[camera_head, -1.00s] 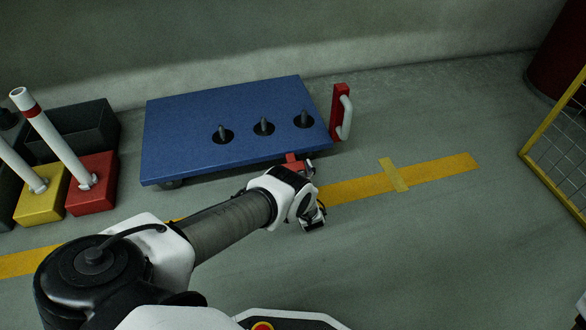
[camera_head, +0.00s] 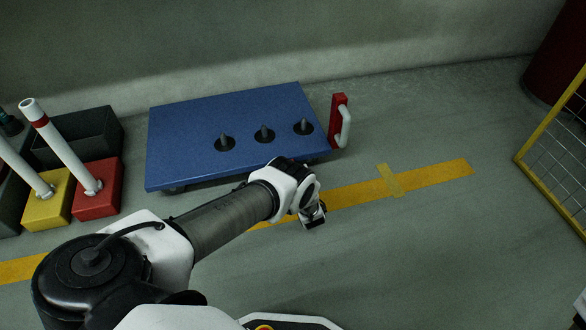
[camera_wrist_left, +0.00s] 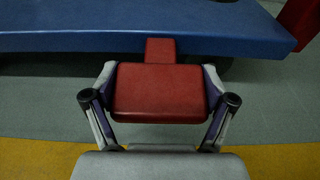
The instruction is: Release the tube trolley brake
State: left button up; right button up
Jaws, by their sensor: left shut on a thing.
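The tube trolley (camera_head: 190,140) is a low blue platform with several dark pegs standing in black round sockets, and it stands near the back wall. Its red brake pedal (camera_wrist_left: 161,92) juts from the near edge of the deck in the left wrist view. My left gripper (camera_wrist_left: 160,100) is shut on this pedal, one finger on each side. In the head view my left arm comes in from the left and hides the pedal and most of the gripper (camera_head: 314,212). My right gripper is not in view.
A red upright with a white handle (camera_head: 344,122) stands at the trolley's right end. Yellow (camera_head: 42,205) and red (camera_head: 96,198) blocks with leaning white posts are at the left. A yellow mesh frame (camera_head: 548,122) stands at the right. The floor between is clear.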

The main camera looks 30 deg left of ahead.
pick_arm(q)
notch_tip(320, 180, up, 3)
jog(key=g+h+p, duration=0.1)
jog(key=p, duration=0.1)
jog(key=g+h+p, duration=0.1)
jog(key=p, duration=0.1)
jog(key=shift+w+a+r+h, duration=0.15)
jog(key=shift+h, duration=0.15)
jog(key=shift+w+a+r+g+h+p, duration=0.1)
jog(key=shift+r+g+h+p, duration=0.4)
jog(key=shift+p, duration=0.45)
jog(key=shift+w+a+r+g+h, duration=0.1)
jog(key=shift+r+g+h, duration=0.05)
jog(key=shift+g+h, duration=0.2)
jog(key=o, duration=1.5)
jog(key=shift+c, duration=0.2)
jog(key=shift+o, duration=0.3)
jog(key=shift+a, duration=0.1)
jog(key=shift+f, duration=0.2)
